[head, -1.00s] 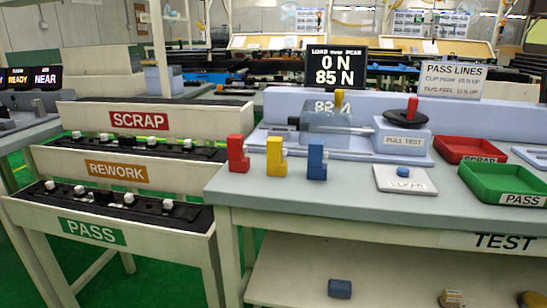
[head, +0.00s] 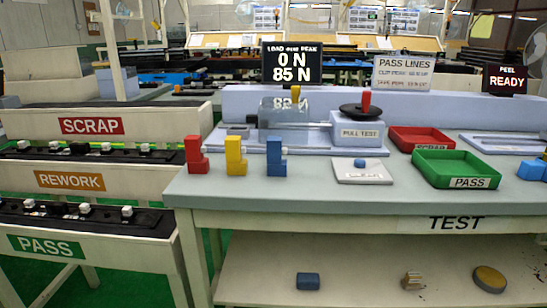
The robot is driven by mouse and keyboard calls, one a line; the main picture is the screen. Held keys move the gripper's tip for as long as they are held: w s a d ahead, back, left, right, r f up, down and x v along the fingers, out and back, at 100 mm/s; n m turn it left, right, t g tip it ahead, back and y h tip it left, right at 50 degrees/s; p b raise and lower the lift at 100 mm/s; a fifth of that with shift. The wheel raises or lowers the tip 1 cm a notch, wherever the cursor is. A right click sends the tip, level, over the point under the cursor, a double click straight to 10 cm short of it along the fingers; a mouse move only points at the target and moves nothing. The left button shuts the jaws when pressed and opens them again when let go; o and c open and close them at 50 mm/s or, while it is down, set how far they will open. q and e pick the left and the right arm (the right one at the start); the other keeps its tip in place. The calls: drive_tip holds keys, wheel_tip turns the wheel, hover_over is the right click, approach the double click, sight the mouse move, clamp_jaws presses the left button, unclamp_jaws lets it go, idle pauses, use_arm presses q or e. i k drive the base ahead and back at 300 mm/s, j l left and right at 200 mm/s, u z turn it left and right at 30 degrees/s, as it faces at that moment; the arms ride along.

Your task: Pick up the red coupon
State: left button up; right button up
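The red coupon (head: 196,156) is an upright, step-shaped block at the left end of the test table (head: 300,198). A yellow coupon (head: 236,156) and a blue coupon (head: 276,157) of similar shape stand in a row to its right. Each is apart from the others. Neither of my grippers shows in the head view.
Behind the coupons is the pull test fixture (head: 357,134) with a clear cover and black handwheel. A white pad (head: 372,178) with a small blue piece, a red scrap tray (head: 420,138) and a green pass tray (head: 447,167) lie to the right. Labelled racks (head: 92,126) stand left.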

sight(197, 163)
drive_tip(key=i+j+z, duration=0.1)
drive_tip(key=j+z, duration=0.2)
drive_tip(key=j, duration=0.35)
drive_tip(key=j+z, duration=0.35)
drive_tip(key=j, duration=0.3)
